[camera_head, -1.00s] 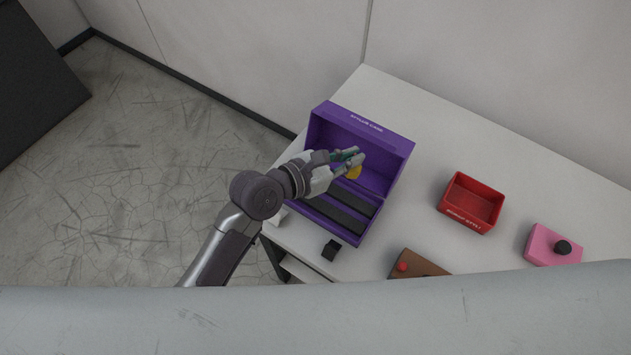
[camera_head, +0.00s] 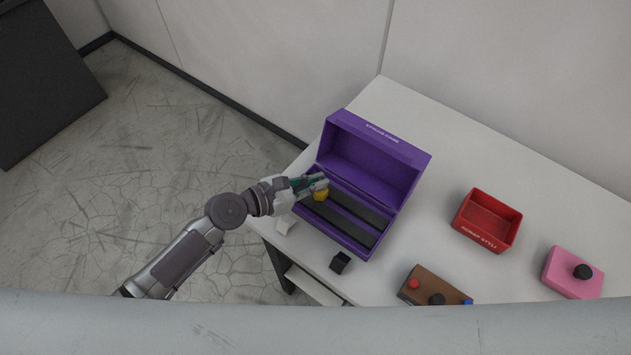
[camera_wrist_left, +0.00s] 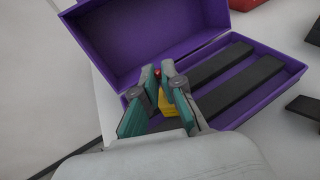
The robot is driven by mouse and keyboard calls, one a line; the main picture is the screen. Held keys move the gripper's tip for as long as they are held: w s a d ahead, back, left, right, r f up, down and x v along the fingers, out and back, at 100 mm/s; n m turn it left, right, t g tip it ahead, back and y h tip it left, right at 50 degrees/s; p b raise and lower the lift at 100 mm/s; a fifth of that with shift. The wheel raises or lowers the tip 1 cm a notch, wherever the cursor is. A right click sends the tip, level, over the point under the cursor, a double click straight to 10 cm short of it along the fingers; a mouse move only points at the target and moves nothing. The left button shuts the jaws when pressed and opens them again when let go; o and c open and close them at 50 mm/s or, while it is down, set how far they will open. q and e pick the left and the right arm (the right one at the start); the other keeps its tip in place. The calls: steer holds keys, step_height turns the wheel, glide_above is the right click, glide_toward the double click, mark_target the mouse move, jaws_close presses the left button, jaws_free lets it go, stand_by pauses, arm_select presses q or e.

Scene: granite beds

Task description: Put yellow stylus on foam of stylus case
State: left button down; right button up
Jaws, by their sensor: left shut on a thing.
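The purple stylus case (camera_head: 376,166) stands open on the table, its lid raised at the back. Two black foam strips (camera_head: 352,207) lie in its tray; they also show in the left wrist view (camera_wrist_left: 243,88). My left gripper (camera_head: 322,188) is over the left end of the tray, shut on the yellow stylus (camera_head: 320,196). In the left wrist view the yellow stylus (camera_wrist_left: 165,104) sits between the teal-padded fingers, with a small red bit near the fingertips. The fingers hide part of it, and I cannot tell whether it touches the foam. My right gripper is not in view.
A red tray labelled scrap styli (camera_head: 487,220) stands right of the case. A brown box with buttons (camera_head: 432,287) and a pink box with a black knob (camera_head: 571,272) are nearer the front.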

arm_select(q)
steer(key=c, duration=1.7)
jaws_free()
steer(key=shift+f, duration=0.15)
steer(key=shift+c, duration=0.2)
steer(key=o, duration=0.5)
steer(key=shift+c, duration=0.2)
steer(key=shift+r, duration=0.3)
steer(key=b+v, duration=0.2)
steer(key=v, duration=1)
